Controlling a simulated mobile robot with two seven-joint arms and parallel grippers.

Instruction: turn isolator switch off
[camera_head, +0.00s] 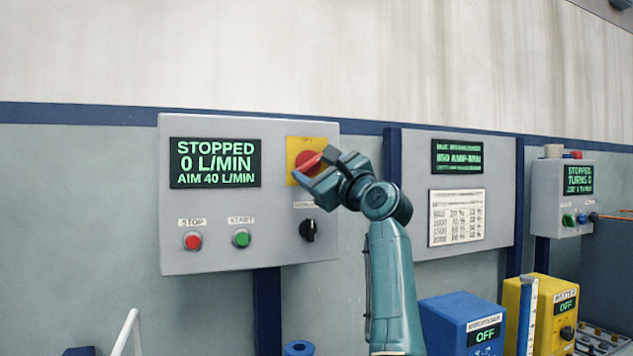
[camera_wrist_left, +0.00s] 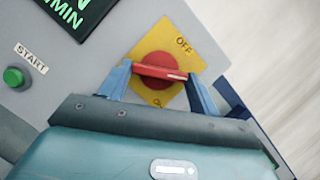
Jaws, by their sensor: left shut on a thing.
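The isolator switch is a red rotary knob with a bar handle (camera_head: 307,163) on a yellow plate (camera_head: 293,147), at the upper right of a grey control panel (camera_head: 225,130). My left gripper (camera_head: 315,167) is shut on the red handle. In the left wrist view the handle (camera_wrist_left: 160,72) lies between the two blue-grey fingers (camera_wrist_left: 160,80). There the yellow plate (camera_wrist_left: 175,40) shows OFF at its top and a partly hidden label at its bottom. The handle sits at a slant to the plate's edges. My right gripper is not in view.
The panel's display (camera_head: 215,163) reads STOPPED, 0 L/MIN, AIM 40 L/MIN. Below are a red stop button (camera_head: 193,241), a green start button (camera_head: 241,238) and a black knob (camera_head: 308,230). Blue (camera_head: 462,318) and yellow (camera_head: 540,310) boxes stand at the lower right.

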